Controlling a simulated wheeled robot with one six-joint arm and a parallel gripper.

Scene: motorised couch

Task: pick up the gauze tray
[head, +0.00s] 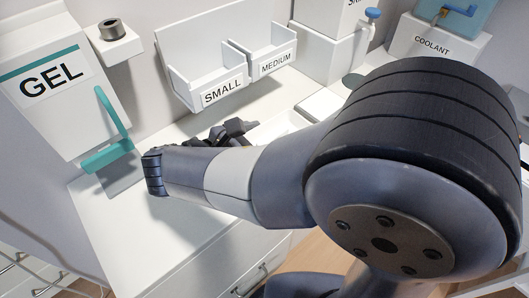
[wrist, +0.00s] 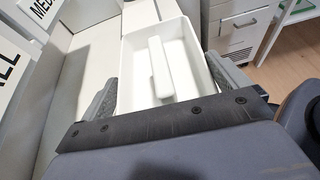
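The gauze tray (wrist: 193,40), a white open box with a raised white bar (wrist: 160,68) along its middle, lies ahead of my gripper in the wrist view. In the head view only a part of the white tray (head: 283,124) shows on the counter behind my arm. My gripper (wrist: 165,85) is spread wide, with one grey finger to the left of the tray's near end and one to the right. I cannot tell whether the fingers touch its walls. The near end is hidden by my gripper's dark body. In the head view my gripper (head: 228,130) is mostly hidden behind my wrist.
Bins marked SMALL (head: 222,92) and MEDIUM (head: 275,64) hang on the wall just above the counter. A GEL dispenser (head: 50,85) with a teal lever (head: 112,130) stands left. A COOLANT box (head: 432,48) is at the back right. The front-left counter (head: 125,230) is clear.

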